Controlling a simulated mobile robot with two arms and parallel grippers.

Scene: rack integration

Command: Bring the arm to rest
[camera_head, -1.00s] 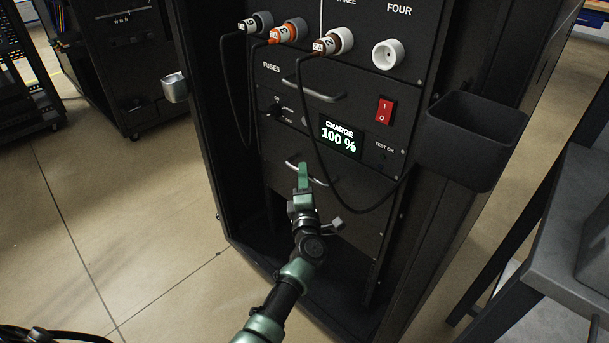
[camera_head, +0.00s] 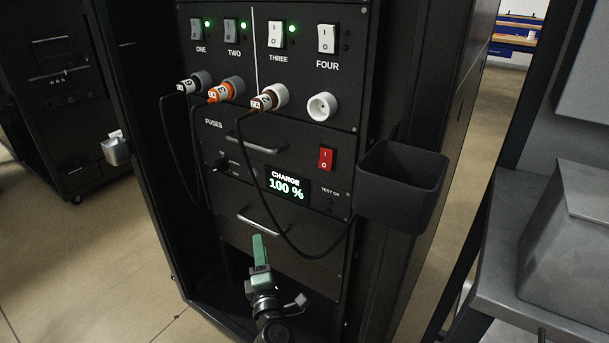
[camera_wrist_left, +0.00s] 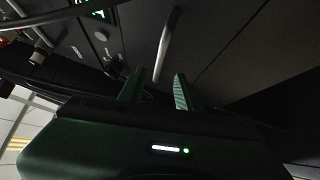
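My left gripper (camera_head: 259,252) is in front of the rack's lower drawer panel, just below its metal handle (camera_head: 263,228). In the left wrist view (camera_wrist_left: 157,92) its two green fingers are apart, with nothing seen between them. The handle (camera_wrist_left: 166,45) lies ahead of the fingertips there; I cannot tell whether they touch it. My right gripper is not in view.
The rack (camera_head: 365,65) holds a display (camera_head: 286,186) reading CHARGE 100 %, a red switch (camera_head: 326,159) and several sockets. Three plugs trail black cables, one looping close to my gripper. A black bin (camera_head: 402,188) juts out on the right. A grey table (camera_head: 500,275) stands farther right.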

